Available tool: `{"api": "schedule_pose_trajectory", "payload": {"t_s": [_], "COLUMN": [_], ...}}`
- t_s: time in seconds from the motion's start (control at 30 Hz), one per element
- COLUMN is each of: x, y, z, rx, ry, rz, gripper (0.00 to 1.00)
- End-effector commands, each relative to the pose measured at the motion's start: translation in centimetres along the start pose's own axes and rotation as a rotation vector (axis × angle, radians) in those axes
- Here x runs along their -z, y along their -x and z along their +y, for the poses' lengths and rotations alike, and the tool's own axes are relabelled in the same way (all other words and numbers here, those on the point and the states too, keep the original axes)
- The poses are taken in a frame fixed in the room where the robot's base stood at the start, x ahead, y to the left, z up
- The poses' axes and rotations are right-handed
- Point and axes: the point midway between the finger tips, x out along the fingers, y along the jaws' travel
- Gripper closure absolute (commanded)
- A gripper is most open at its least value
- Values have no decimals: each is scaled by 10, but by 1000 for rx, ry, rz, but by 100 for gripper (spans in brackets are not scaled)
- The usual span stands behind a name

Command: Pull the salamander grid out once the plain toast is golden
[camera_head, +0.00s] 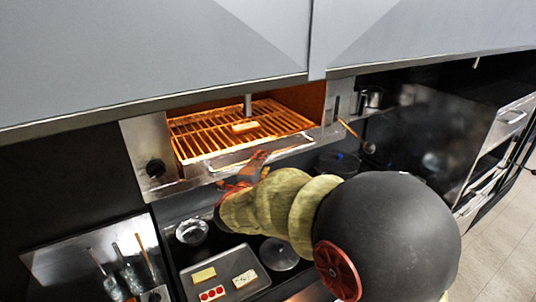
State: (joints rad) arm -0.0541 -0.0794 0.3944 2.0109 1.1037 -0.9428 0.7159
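The salamander grid (205,141) sits inside the lit salamander, its bars glowing orange. One slice of toast (245,126) lies on the grid near its middle. The orange light tints it, so I cannot tell its true browning. The grid's bar handle (292,147) runs along the front. My gripper (258,163), with reddish-orange fingers, is at the left part of this handle, just below and in front of it. Whether the fingers touch or close round the handle is unclear at this size.
A tray (224,262) below holds a plain yellowish slice, one with red rounds and a pale topped one. A glass bowl (191,231) stands behind it. A knob (155,168) is on the salamander's left side. Grey cabinets (150,55) overhang above. Utensils (127,262) stand at lower left.

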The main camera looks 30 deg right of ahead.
Motion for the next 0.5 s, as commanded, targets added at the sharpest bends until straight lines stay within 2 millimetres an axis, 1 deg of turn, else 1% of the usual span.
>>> {"api": "schedule_pose_trajectory", "payload": {"t_s": [0.03,0.1,0.23,0.33,0.5], "x": [0,1,0,0,-1], "y": [-9,-20,-37,-45,-50], "z": [0,-1,-1,-1,0], "rx": [-2,-2,-1,-1,0], "ry": [2,2,1,1,2], "rz": [2,2,1,-1,-3], "gripper": [64,64,64,64,64]}}
